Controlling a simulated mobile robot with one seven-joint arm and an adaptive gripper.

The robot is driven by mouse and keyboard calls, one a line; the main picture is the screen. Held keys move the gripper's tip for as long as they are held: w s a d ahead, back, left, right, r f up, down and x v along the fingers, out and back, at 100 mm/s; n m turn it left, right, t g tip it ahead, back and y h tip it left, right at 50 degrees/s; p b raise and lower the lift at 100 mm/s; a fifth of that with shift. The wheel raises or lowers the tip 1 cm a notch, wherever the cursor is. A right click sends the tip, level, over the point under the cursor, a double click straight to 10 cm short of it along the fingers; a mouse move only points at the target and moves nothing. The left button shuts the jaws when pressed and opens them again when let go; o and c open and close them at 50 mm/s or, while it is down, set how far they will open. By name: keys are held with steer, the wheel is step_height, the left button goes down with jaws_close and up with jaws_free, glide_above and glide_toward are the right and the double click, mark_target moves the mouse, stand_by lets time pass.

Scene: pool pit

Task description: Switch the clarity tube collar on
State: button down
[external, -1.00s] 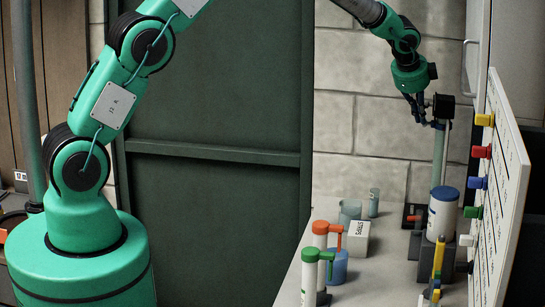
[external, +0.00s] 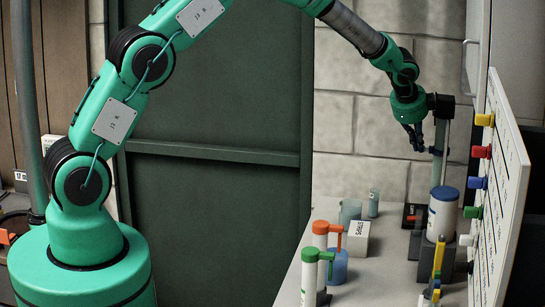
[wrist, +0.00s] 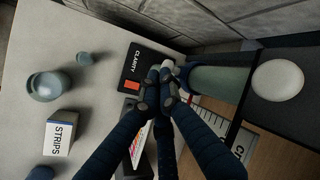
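The clarity tube (external: 440,165) stands upright at the back right of the bench, with a black collar (external: 442,106) around its top. In the wrist view the tube (wrist: 222,83) runs right from the fingers towards a pale round end (wrist: 278,80) framed by black. Its dark base, marked CLARITY (wrist: 148,62), has an orange-red patch (wrist: 131,87). My gripper (external: 425,149) is just left of the tube, below the collar. In the wrist view its dark fingers (wrist: 160,78) come together at the tips, with nothing seen between them. Whether they touch the tube is unclear.
A white board with coloured knobs (external: 482,152) stands close on the right. A blue-capped container (external: 443,212) is in front of the tube. A STRIPS box (external: 355,238), small cups (external: 350,211) and bottles with orange and green tops (external: 320,232) stand on the left.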

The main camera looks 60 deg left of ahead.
step_height(320, 180, down, 18)
steer(key=b, duration=0.7)
steer(key=shift+f, duration=0.2)
steer(key=shift+r, duration=0.15)
steer(key=p+v, duration=0.2)
steer(key=v, duration=1.1)
steer(key=shift+s+r, duration=0.25)
steer(key=shift+r, duration=0.05)
